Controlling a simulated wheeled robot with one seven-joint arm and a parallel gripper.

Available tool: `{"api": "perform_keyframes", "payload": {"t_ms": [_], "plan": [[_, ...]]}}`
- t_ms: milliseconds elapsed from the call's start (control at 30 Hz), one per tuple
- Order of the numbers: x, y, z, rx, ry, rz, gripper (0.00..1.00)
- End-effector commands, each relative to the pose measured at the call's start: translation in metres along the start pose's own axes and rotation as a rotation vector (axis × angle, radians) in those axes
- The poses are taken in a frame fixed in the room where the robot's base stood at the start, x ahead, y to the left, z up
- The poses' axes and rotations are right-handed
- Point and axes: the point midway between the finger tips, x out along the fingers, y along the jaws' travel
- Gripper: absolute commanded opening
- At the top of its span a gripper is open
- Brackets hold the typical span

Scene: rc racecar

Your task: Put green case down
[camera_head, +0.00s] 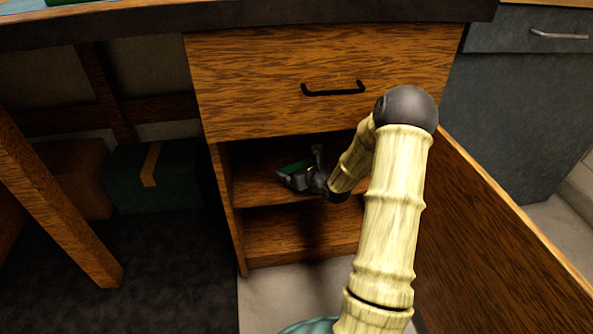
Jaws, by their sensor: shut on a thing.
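My arm reaches from the bottom of the head view into the open lower part of a wooden cabinet. My gripper (299,177) is at the upper shelf opening and is shut on a small green case. The green case (296,167) shows as a thin dark green piece at the fingers. Much of it is hidden by the gripper. I cannot tell whether it touches the upper shelf (256,190).
A closed drawer with a black handle (333,91) is just above the opening. The open cabinet door (490,255) stands to the right of my arm. A lower shelf (290,232) looks empty. A green box (160,178) and a table leg (55,205) are at left.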

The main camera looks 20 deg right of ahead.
Motion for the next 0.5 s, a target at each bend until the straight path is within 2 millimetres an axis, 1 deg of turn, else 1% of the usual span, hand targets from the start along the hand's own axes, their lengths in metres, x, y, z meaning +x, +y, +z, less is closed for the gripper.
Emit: {"api": "perform_keyframes", "payload": {"t_ms": [133, 167, 200, 400, 500], "plan": [[0.0013, 0.0, -0.003, 0.0, 0.0, 0.0, 0.71], [0.0012, -0.0001, -0.0032, 0.0, 0.0, 0.0, 0.97], [0.0009, -0.0002, -0.0026, 0.0, 0.0, 0.0, 1.0], [0.0008, -0.0001, -0.0023, 0.0, 0.0, 0.0, 1.0], [-0.0006, -0.0002, 0.0011, 0.0, 0.0, -0.001, 1.0]]}}
